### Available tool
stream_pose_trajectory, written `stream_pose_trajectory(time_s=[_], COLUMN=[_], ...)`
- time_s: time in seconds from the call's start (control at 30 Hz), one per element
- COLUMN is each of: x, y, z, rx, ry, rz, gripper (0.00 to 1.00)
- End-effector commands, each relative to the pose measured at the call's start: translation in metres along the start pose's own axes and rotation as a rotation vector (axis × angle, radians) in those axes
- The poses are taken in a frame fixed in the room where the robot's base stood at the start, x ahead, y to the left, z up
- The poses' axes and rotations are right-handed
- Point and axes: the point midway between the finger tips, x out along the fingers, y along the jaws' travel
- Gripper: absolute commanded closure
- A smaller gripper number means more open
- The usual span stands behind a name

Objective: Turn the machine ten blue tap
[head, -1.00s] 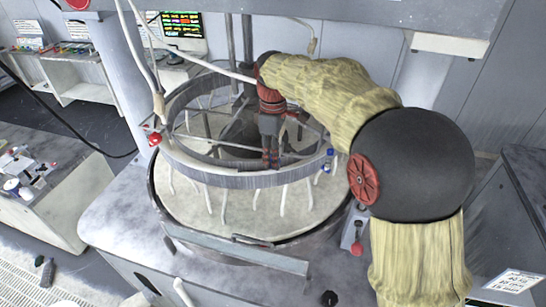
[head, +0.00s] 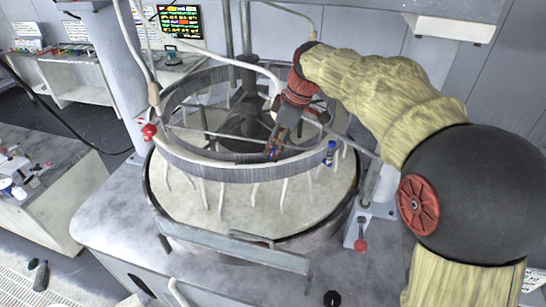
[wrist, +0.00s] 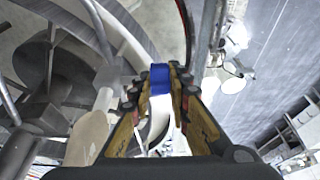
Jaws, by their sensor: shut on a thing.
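My gripper (head: 272,154) reaches down at a tilt to the near side of the round grey ring on the machine, in the head view. In the wrist view its two fingers (wrist: 158,80) are closed around a blue tap (wrist: 160,76), with a pale curved part below it. The fingers hide the sides of the tap. In the head view the held tap is mostly hidden by the fingers. Another small blue piece with a white band (head: 331,150) stands at the right side of the ring, apart from my gripper.
The grey ring (head: 215,171) stands over a pale round platen (head: 240,205) with several white tubes hanging down. A red knob (head: 149,132) is at the ring's left, and a red-ended lever (head: 361,246) is at the right. A lit display (head: 180,21) stands behind.

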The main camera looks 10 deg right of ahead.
Motion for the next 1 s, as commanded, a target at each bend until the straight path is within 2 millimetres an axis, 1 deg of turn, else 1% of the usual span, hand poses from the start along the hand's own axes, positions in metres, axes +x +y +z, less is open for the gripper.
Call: stream_pose_trajectory(time_s=[0.03,0.3,0.67,0.7,1.0], x=[0.0050,0.0030,0.0005,0.0005,0.0003], y=[0.0008,0.0002,-0.0001,-0.0001,-0.0001], z=[0.0041,0.0043,0.0032,0.0032,0.0030], rx=[0.004,0.001,0.000,0.000,0.000], ry=[0.028,0.130,0.142,0.142,0.142], rz=[0.002,0.000,-0.001,-0.001,0.000], gripper=[1.00,1.00,1.00,0.81,0.64])
